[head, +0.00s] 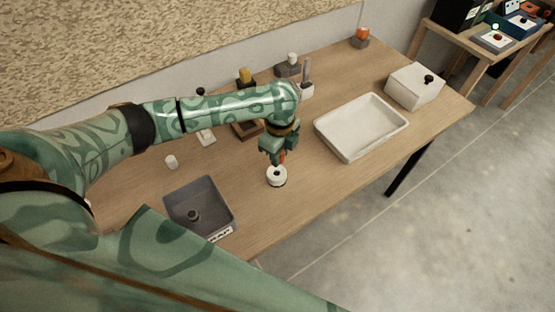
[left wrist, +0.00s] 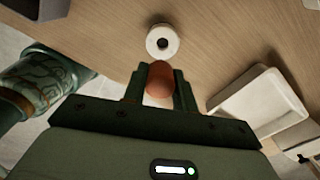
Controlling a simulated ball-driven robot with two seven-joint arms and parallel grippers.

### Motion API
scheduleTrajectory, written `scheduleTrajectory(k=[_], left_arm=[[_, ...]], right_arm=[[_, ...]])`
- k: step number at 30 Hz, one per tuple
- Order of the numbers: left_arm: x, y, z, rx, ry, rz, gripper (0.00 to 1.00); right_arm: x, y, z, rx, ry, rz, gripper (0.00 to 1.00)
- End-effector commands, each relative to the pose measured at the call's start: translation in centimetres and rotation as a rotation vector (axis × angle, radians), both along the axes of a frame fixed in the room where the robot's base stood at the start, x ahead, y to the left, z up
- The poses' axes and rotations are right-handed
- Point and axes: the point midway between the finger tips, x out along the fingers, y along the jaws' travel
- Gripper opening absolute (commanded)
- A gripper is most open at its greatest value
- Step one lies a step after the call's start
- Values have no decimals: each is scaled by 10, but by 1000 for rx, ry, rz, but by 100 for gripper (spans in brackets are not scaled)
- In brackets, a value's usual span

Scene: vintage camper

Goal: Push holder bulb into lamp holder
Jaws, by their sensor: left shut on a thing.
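The holder bulb is a small rounded orange-red piece (head: 283,157); it also shows between the fingers in the left wrist view (left wrist: 159,78). My left gripper (head: 281,155) is shut on it. The lamp holder is a white round piece with a dark hole in its top (head: 276,181), standing on the wooden table. It also shows in the left wrist view (left wrist: 152,41), ahead of the fingertips. In the head view the bulb is just above the holder and a little to the right of its hole. My right gripper is not in view.
A grey bin (head: 180,200) with a dark knob inside stands left of the holder. A white tray (head: 347,152) and a white box (head: 414,87) are to the right. Several small items line the back of the table (head: 240,242). Bare wood surrounds the holder.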

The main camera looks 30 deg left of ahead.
Motion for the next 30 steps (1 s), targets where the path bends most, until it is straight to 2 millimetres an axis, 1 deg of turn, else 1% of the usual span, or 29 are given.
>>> scheduleTrajectory(k=[2,5,12,20,26,30], left_arm=[[4,7,-4,-1,1,-28,4],[6,8,-5,-1,1,-79,4],[5,8,-4,-1,0,-94,4],[5,8,-7,-1,0,-93,4],[5,8,-18,-1,0,-92,4],[5,8,-30,0,1,-92,4]], right_arm=[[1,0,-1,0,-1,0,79],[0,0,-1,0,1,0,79],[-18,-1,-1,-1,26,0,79],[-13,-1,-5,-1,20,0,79],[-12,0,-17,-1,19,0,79],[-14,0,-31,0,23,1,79]])
